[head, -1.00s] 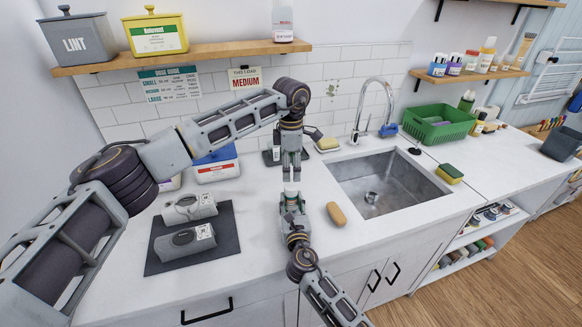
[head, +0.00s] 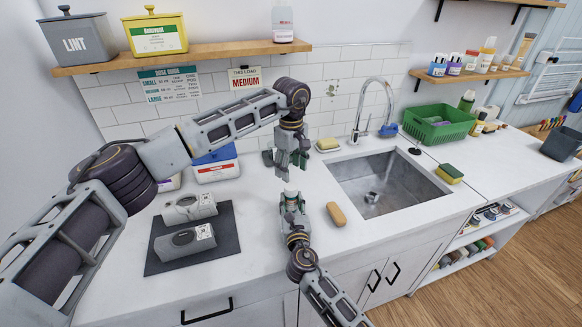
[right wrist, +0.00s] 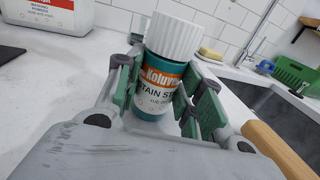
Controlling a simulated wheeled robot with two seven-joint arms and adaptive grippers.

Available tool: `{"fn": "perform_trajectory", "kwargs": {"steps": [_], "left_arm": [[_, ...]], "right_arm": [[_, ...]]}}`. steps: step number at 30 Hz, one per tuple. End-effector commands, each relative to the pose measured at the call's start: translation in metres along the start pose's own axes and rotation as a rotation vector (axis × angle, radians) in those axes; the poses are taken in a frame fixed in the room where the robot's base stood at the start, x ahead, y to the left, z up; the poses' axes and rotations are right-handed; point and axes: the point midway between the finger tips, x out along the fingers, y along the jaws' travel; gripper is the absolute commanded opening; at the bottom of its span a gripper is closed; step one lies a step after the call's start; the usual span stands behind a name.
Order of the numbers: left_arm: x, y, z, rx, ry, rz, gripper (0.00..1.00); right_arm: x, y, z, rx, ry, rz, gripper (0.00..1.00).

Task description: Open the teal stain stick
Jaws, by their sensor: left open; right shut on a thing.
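The teal stain stick (right wrist: 165,75) stands upright in the right wrist view, with an orange and white label. Its white ribbed cap (right wrist: 175,38) sits on top. My right gripper (right wrist: 165,105) is shut on its teal body, a finger on each side. In the head view the right gripper (head: 293,205) is low over the counter, and the cap (head: 291,193) shows small between its fingers. My left gripper (head: 291,172) points down just above the cap. It is open and empty, and appears apart from the cap.
A tan oval bar (head: 336,213) lies just right of my right gripper. The sink (head: 385,183) is further right. Two grey devices lie on a dark mat (head: 222,249) at left. A white tub (head: 216,170) stands behind.

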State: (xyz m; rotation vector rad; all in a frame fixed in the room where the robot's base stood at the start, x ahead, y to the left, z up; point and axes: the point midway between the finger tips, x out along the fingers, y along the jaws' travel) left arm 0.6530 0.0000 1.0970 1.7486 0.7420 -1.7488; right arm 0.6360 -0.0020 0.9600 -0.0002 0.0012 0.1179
Motion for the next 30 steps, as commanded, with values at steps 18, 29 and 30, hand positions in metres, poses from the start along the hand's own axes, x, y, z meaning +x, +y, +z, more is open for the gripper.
{"fn": "perform_trajectory", "kwargs": {"steps": [18,29,30], "left_arm": [[0.0000,-0.0001,-0.0003,0.500,0.001,0.000,0.57],[0.0000,-0.0001,-0.0003,0.791,0.000,0.000,0.57],[0.0000,-0.0001,-0.0003,0.823,0.000,0.000,0.57]], "right_arm": [[0.0000,0.0000,0.0000,0.000,0.000,0.000,0.00],[0.0000,0.0000,0.0000,0.000,0.000,0.000,0.00],[0.0000,0.0000,0.0000,0.000,0.000,0.000,0.00]]}}
